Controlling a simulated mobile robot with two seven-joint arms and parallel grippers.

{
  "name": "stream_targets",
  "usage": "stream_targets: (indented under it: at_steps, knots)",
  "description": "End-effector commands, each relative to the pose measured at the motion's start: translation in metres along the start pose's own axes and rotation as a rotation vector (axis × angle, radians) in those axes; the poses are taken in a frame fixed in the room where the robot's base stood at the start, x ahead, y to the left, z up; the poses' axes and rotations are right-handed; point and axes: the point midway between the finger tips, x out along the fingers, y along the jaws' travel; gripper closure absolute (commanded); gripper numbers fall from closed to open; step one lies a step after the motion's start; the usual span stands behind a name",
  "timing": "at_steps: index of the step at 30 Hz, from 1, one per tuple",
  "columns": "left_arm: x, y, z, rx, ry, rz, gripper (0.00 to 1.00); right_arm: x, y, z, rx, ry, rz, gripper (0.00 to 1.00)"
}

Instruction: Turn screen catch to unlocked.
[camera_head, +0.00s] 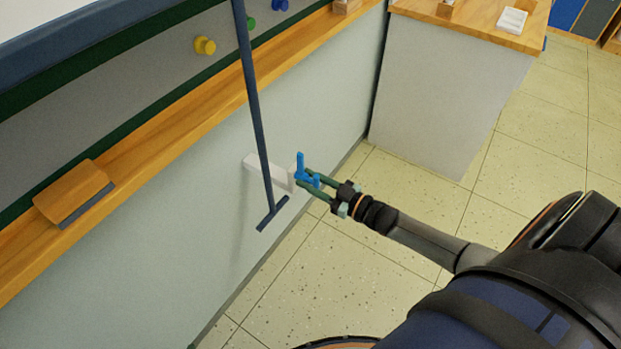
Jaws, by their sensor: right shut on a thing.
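The screen catch is a blue lever (301,166) on a white bracket (266,170) that stands out from the pale wall below the wooden ledge. One arm of the blue lever points up, and another part lies between my gripper's fingers. My right gripper (314,181), with green fingers, is shut on the blue lever, reaching it from the right. A dark blue pull bar (255,110) hangs down beside the bracket and ends in a crosspiece (272,213). My left gripper is not in view.
A wooden ledge (155,160) runs along the wall and carries a board eraser (75,194). Coloured knobs, one of them yellow (204,46), sit on the board above. A white cabinet with a wooden top (476,24) stands at the back. The tiled floor (345,262) is clear.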

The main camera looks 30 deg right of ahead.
Motion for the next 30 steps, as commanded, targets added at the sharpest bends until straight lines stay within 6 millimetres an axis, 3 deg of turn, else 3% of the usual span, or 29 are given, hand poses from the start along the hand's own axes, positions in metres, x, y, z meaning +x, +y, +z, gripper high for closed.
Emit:
stream_targets:
  at_steps: [16, 17, 21, 30]
  knots:
    - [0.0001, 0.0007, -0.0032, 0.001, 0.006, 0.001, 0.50, -0.0002, -0.0005, 0.0002, 0.025, 0.000, -0.001, 1.00]
    - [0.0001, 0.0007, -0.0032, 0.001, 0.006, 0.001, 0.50, -0.0003, -0.0005, 0.0002, 0.025, 0.000, -0.001, 0.65]
    - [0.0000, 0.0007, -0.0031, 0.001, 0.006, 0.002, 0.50, -0.0002, -0.0004, 0.0001, 0.024, 0.000, -0.001, 0.49]
    - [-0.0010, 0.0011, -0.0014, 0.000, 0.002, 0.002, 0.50, -0.0019, -0.0003, 0.0002, 0.022, 0.000, -0.001, 0.48]
